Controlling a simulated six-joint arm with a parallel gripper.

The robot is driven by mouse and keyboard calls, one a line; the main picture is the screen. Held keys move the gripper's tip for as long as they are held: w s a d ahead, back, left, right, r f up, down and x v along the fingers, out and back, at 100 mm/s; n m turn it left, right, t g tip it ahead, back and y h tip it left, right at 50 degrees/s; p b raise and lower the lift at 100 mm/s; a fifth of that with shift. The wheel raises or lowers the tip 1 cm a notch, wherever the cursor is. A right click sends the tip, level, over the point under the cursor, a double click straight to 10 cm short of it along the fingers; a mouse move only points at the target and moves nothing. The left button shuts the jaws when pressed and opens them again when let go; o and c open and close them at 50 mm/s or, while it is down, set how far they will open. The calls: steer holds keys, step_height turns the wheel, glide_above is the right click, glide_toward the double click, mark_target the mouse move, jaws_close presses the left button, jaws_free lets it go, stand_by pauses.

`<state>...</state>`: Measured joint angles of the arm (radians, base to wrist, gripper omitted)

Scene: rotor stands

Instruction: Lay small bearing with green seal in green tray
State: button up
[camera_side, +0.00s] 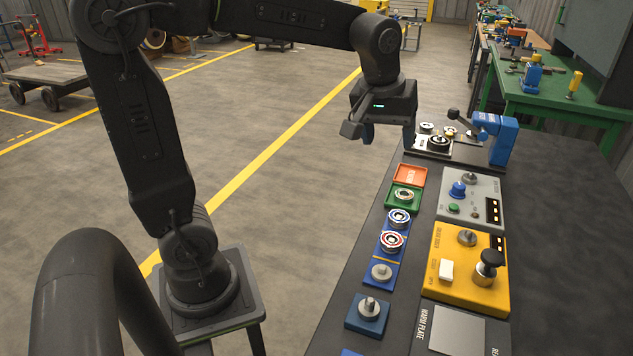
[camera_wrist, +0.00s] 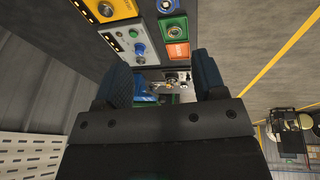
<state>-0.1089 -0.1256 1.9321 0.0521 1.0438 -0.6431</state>
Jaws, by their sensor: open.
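The green tray (camera_side: 389,203) is near the left edge of the bench, just below an orange tray. A small ring-shaped bearing (camera_side: 405,194) lies in it; its seal colour is too small to be sure of, but its middle looks greenish. In the wrist view the green tray (camera_wrist: 184,37) and the bearing (camera_wrist: 171,26) show at the top. My gripper (camera_side: 380,133) is open and empty, raised beyond the trays towards the far end of the bench. Its two fingers stand wide apart in the wrist view (camera_wrist: 162,82).
The orange tray (camera_side: 409,176) looks empty. Bearings with blue (camera_side: 399,217) and red (camera_side: 393,240) rings lie on blue trays nearer the camera. Grey (camera_side: 487,188) and yellow (camera_side: 455,290) control boxes stand to the right. A blue lever press (camera_side: 497,135) stands at the far end.

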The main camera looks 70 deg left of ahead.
steer(key=s+d+f+m, duration=0.1)
steer(key=s+m, duration=0.1)
steer(key=s, duration=0.3)
steer(key=s+d+f+m+t, duration=0.1)
steer(key=s+d+m, duration=0.1)
steer(key=s, duration=0.3)
steer(key=s+d+f+m+t, duration=0.1)
steer(key=s+m, duration=0.3)
steer(key=s, duration=0.1)
steer(key=shift+s+d+f+h, duration=0.2)
steer(key=shift+d+f+h, duration=0.05)
steer(key=shift+d+h, duration=0.15)
